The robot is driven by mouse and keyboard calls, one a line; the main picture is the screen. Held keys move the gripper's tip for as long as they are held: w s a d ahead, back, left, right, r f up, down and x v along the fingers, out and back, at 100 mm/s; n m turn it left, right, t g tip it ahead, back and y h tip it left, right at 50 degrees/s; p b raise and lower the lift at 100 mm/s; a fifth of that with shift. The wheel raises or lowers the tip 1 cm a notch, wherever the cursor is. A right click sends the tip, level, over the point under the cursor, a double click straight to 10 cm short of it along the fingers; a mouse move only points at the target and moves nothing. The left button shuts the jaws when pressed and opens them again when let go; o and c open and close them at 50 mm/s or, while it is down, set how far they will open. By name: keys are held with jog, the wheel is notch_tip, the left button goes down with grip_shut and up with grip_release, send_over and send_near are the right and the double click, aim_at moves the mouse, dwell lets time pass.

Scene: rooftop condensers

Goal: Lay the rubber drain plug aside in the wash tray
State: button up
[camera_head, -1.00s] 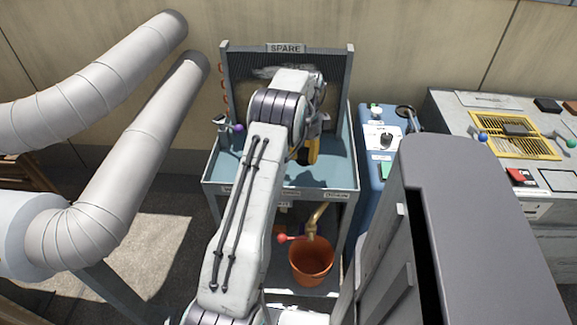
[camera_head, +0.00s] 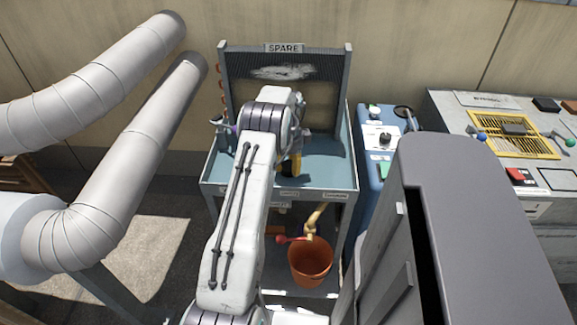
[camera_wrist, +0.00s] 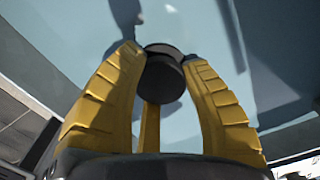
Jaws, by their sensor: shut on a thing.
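The rubber drain plug (camera_wrist: 164,78) is a dark, round piece held between the yellow fingertips of my gripper (camera_wrist: 163,62) in the wrist view. My gripper is shut on it. In the head view my gripper (camera_head: 290,166) shows as a bit of yellow behind my arm, over the wash tray (camera_head: 325,172). I cannot tell whether the plug touches the tray.
A finned panel marked SPARE (camera_head: 284,72) stands at the back of the tray. An orange bucket (camera_head: 310,262) and a brass tap with a red handle (camera_head: 312,226) are below. A blue box with a knob (camera_head: 384,140) stands at right. Large pipes (camera_head: 120,170) are at left.

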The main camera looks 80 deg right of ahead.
aim_at(289, 164)
jog(key=shift+f, duration=0.15)
jog(key=o, duration=1.1)
notch_tip(289, 164, up, 12)
jog(key=shift+r+p, duration=0.2)
jog(key=shift+p, duration=0.6)
